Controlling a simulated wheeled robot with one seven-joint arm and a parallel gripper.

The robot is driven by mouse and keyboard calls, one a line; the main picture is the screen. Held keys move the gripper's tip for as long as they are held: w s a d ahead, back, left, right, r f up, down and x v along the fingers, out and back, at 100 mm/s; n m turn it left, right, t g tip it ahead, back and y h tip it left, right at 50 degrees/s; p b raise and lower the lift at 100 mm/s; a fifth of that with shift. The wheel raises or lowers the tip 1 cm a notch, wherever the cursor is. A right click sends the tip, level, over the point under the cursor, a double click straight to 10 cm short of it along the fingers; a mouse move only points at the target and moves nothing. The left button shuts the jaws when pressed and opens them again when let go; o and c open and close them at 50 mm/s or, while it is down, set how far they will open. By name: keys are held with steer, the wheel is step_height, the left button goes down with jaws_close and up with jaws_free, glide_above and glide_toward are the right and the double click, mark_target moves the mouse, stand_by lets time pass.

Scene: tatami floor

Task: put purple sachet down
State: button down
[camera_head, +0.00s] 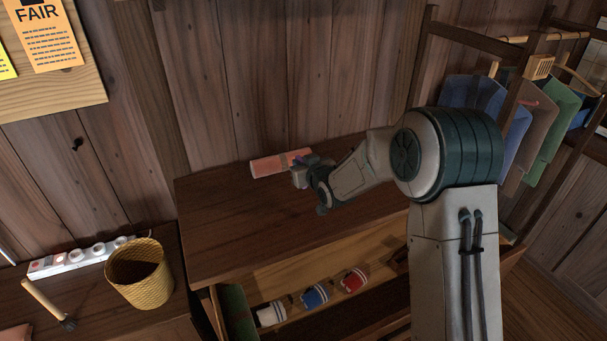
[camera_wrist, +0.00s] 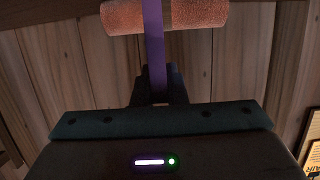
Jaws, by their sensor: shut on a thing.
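The purple sachet (camera_wrist: 153,45) shows edge-on as a narrow upright strip in the wrist view. My gripper (camera_wrist: 158,88) is shut on its lower end in that picture. In the head view only a small purple bit of the sachet (camera_head: 297,159) shows beside my gripper (camera_head: 299,172), which is over the back of the dark wooden tabletop (camera_head: 260,228). My gripper and arm hide the rest. I cannot tell whether the sachet touches the tabletop.
A salmon-pink roll (camera_head: 268,166) lies at the tabletop's back edge, close to my gripper; it also crosses behind the sachet in the wrist view (camera_wrist: 120,17). The tabletop's front and left are clear. A wicker basket (camera_head: 140,275) stands lower left.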

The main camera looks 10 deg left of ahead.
steer(key=shift+f+p, duration=0.4)
steer(key=shift+f, duration=1.5)
steer(key=shift+f, duration=0.15)
steer(key=c, duration=1.5)
jaws_free()
steer(key=shift+o, duration=0.2)
steer(key=b+v, duration=0.2)
steer(key=v, duration=1)
steer(key=shift+r, duration=0.25)
